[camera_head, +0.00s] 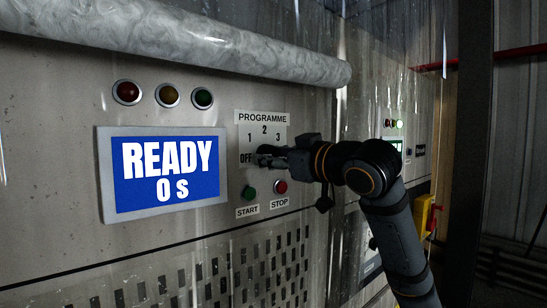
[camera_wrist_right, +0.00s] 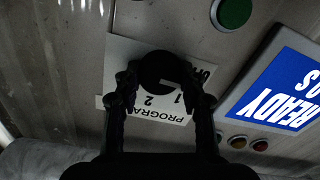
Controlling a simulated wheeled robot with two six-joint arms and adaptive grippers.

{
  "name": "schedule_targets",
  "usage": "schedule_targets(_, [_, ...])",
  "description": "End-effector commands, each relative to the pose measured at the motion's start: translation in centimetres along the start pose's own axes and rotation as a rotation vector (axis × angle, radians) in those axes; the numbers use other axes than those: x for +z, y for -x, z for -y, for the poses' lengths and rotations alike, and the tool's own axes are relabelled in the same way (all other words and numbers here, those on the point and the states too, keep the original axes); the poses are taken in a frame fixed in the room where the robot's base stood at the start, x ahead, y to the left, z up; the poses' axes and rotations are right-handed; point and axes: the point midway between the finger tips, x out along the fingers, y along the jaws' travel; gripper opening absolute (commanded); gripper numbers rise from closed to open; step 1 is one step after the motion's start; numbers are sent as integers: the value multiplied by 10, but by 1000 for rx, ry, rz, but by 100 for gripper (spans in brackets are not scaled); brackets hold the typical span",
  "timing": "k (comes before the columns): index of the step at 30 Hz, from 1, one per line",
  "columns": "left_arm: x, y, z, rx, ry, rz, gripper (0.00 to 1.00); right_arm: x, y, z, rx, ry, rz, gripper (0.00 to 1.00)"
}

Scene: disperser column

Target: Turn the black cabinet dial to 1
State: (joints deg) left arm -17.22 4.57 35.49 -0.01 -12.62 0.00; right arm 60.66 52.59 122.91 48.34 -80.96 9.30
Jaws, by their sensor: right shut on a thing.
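The black dial (camera_wrist_right: 158,68) is on the white PROGRAMME plate (camera_head: 263,128), which is marked OFF, 1, 2 and 3. In the right wrist view the plate appears upside down. A pale mark on the dial points to the side where OFF and 1 are printed; I cannot tell exactly which one. My right gripper (camera_wrist_right: 160,84) has its two fingers on either side of the dial and is shut on it. In the head view the right gripper (camera_head: 268,155) covers most of the dial. My left gripper is not in view.
A blue screen (camera_head: 166,172) reads READY 0 s. A green START button (camera_head: 249,192) and a red STOP button (camera_head: 281,187) sit just below the dial. Red, amber and green lamps (camera_head: 168,95) are above the screen. A thick pipe (camera_head: 190,38) runs across the top.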

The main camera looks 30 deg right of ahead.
Motion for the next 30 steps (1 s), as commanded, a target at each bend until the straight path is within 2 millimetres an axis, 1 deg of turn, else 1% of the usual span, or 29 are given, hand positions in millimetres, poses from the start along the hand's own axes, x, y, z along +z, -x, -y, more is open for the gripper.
schedule_targets(5, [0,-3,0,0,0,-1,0,0,0,0,-1,-92,0,9])
schedule_targets(21, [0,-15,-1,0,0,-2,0,1,0,1,-1,-531,0,9])
schedule_targets(30, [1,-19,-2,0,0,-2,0,0,0,1,-1,-688,0,9])
